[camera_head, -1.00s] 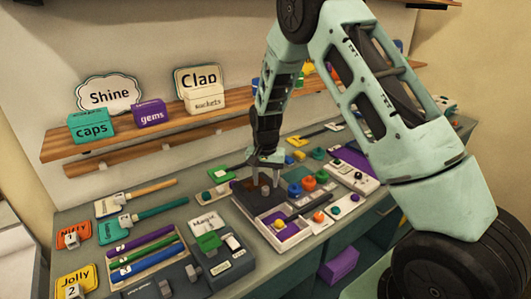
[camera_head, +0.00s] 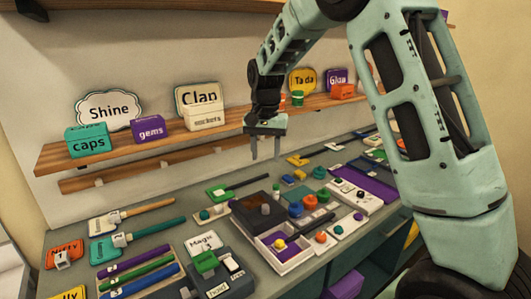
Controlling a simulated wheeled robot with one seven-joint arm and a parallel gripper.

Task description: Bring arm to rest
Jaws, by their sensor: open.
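My gripper (camera_head: 266,155) is open and empty, with its two fingers pointing down. It hangs in the air above the counter (camera_head: 190,238), in front of the wooden shelf. Below it stands a dark box (camera_head: 247,208) with a grey knob on top, apart from the fingers. My arm comes from the right side of the view and bends over the counter.
The upper shelf (camera_head: 100,157) holds a teal caps box (camera_head: 88,142), a purple gems box (camera_head: 148,131), a white sockets box (camera_head: 205,117) and signs. A white tray (camera_head: 282,262), colored knobs and several pens crowd the counter. Open air surrounds the gripper.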

